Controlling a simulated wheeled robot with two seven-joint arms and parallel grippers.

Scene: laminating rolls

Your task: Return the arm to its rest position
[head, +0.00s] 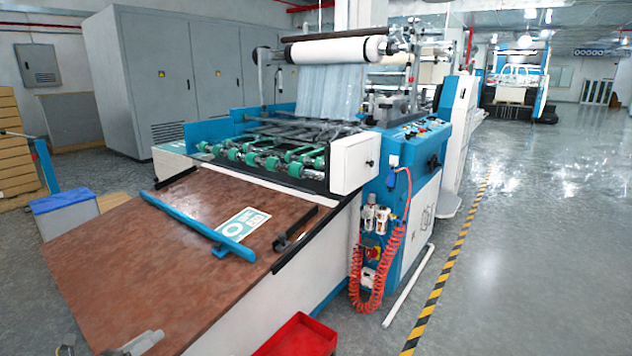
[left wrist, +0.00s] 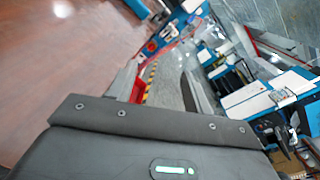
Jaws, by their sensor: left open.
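My left gripper (head: 136,345) shows only in part at the bottom left edge of the head view, over or beside the near end of the brown feed table (head: 130,260). In the left wrist view its two fingers (left wrist: 160,88) stand apart with nothing between them, so it is open and empty. The rest of the left arm is hidden below the head view. My right gripper is in neither view. The laminating machine (head: 425,160) stands ahead, with a white roll (head: 335,50) on its upper shaft.
A blue bar (head: 195,218) and a green-white label (head: 243,222) lie on the feed table. A red tray (head: 300,338) is at the bottom centre. An orange coiled hose (head: 372,290) hangs on the machine's side. Open floor (head: 540,240) lies right of the yellow-black line (head: 450,265).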

